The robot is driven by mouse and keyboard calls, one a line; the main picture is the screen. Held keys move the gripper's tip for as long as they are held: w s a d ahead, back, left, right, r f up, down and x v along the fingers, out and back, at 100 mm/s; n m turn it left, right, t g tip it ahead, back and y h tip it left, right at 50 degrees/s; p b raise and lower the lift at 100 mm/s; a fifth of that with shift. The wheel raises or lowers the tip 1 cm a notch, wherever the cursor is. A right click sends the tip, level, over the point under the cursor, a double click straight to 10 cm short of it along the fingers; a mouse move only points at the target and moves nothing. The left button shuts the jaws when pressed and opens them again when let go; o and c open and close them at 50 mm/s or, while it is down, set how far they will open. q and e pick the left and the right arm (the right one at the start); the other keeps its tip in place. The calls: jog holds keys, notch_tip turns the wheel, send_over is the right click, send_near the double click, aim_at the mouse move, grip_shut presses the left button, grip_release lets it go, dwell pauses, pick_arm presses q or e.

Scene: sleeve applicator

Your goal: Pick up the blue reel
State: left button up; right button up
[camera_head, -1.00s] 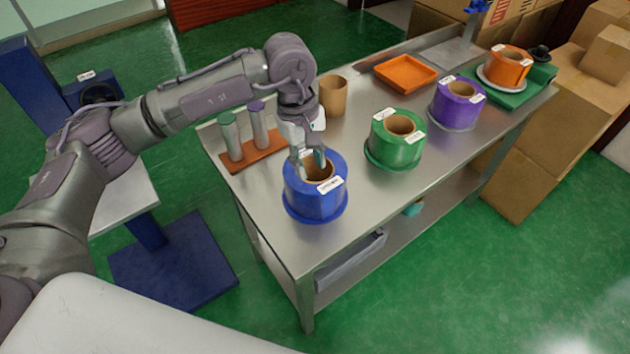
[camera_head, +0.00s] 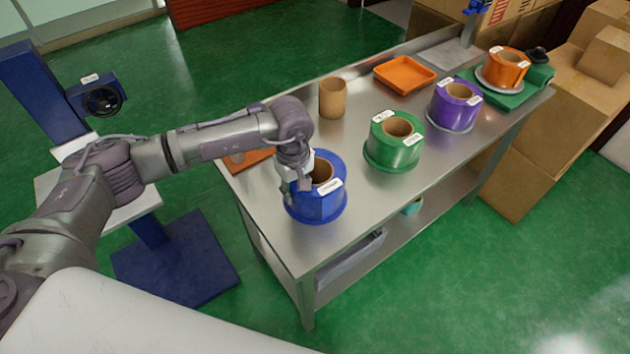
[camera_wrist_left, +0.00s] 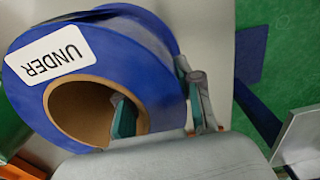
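The blue reel (camera_head: 325,207) stands upright on the near end of the steel table, with a brown core and white labels. In the left wrist view, the blue reel (camera_wrist_left: 120,45) fills the left side, with a label reading UNDER. My left gripper (camera_head: 298,186) is low over the reel's left side. In the wrist view, my left gripper (camera_wrist_left: 160,112) straddles the reel's wall, one finger in the core opening and one outside. The fingers are apart, with a small gap showing at the inner finger. Firm contact cannot be told. My right gripper is not in view.
A green reel (camera_head: 393,150), a purple reel (camera_head: 453,112) and an orange reel (camera_head: 505,70) stand along the steel table (camera_head: 300,248). A brown cup (camera_head: 333,98) and an orange tray (camera_head: 405,75) are behind. My arm partly hides an orange rack (camera_head: 250,160).

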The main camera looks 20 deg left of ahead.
pick_arm(q)
jog(key=shift+f, duration=0.9)
jog(key=shift+c, duration=0.3)
grip_shut()
jog(key=shift+w+r, duration=0.15)
jog(key=shift+r, duration=0.05)
